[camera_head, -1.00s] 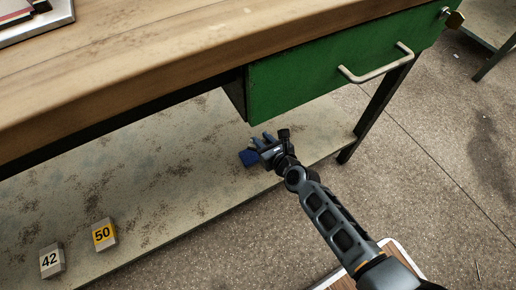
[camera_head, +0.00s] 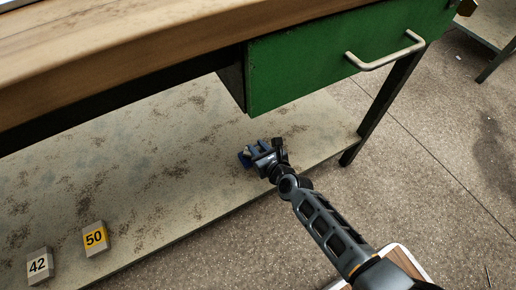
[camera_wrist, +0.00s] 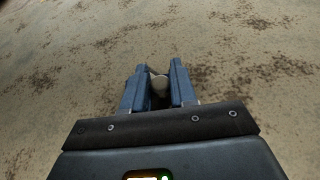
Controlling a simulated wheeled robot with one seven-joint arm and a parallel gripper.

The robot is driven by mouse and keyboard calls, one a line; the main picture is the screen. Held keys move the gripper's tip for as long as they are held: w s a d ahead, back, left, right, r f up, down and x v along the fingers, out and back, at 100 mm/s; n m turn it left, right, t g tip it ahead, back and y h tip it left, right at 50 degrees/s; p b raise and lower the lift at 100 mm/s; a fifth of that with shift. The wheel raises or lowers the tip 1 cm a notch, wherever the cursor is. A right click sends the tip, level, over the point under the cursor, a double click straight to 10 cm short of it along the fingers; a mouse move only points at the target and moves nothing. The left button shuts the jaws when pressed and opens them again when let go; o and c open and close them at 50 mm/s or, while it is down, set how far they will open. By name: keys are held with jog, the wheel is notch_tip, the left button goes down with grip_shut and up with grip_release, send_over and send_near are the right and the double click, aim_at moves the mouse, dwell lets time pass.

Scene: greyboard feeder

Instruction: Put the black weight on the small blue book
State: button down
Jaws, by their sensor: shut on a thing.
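My gripper (camera_head: 252,152) is low over the bottom shelf (camera_head: 150,180), below the green drawer. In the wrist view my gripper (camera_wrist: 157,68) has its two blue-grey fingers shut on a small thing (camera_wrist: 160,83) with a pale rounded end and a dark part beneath. The fingers hide most of it, so I cannot tell for sure that it is the black weight. I cannot make out a small blue book.
The wooden tabletop (camera_head: 150,40) and the green drawer (camera_head: 330,65) with its handle (camera_head: 386,50) overhang the shelf. Yellow marker 50 (camera_head: 95,238) and white marker 42 (camera_head: 39,265) stand at its left front. A dark table leg (camera_head: 378,112) stands at the right.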

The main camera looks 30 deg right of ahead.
jog(key=shift+f, duration=0.15)
jog(key=c, duration=0.9)
grip_release()
jog(key=shift+r, duration=0.25)
jog(key=p+v, duration=0.3)
jog(key=v, duration=0.9)
jog(key=shift+s, duration=0.1)
